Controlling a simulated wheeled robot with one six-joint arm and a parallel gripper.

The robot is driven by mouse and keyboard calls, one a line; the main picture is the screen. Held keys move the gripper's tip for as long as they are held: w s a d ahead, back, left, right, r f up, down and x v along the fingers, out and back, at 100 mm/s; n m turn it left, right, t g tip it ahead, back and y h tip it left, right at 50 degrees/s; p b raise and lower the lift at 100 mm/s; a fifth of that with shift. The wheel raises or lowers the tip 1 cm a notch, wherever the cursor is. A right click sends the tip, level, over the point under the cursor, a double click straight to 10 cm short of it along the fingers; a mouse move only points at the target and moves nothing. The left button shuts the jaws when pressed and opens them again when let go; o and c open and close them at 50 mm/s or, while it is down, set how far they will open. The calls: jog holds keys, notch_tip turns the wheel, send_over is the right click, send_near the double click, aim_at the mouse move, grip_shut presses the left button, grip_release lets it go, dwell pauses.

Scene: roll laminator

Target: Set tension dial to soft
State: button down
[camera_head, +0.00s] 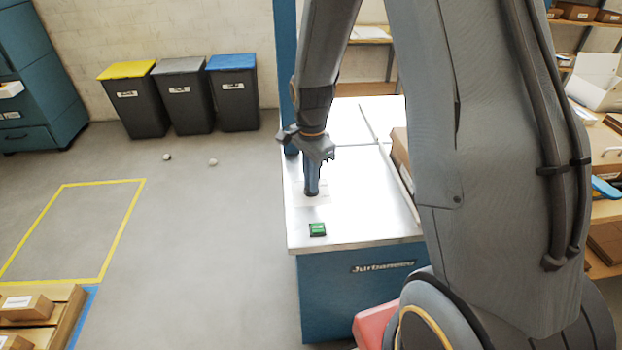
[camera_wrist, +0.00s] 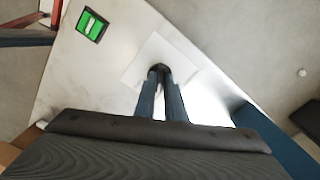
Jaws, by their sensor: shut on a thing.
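The tension dial (camera_wrist: 160,67) shows as a small dark knob on a pale square plate (camera_wrist: 150,58) in the wrist view. My gripper (camera_wrist: 160,72) has its two blue fingers closed together on the dial. In the head view my gripper (camera_head: 312,192) points straight down at the white top of the laminator (camera_head: 345,235), over the pale plate. The fingers hide most of the dial, and its pointer and setting marks cannot be read.
A green switch (camera_head: 317,229) sits on the machine top near its front edge, and also shows in the wrist view (camera_wrist: 91,25). A blue post (camera_head: 285,75) rises at the machine's left side. A cardboard box (camera_head: 400,150) stands to the right.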

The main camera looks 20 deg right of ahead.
jog(key=n, duration=0.6)
jog(key=shift+r+p, duration=0.1)
jog(key=shift+p, duration=0.2)
jog(key=n, duration=0.5)
jog(key=shift+w+n, duration=0.1)
jog(key=shift+n, duration=0.3)
jog(key=c, duration=1.8)
grip_release()
jog(key=shift+r+b, duration=0.9)
jog(key=shift+r, duration=3)
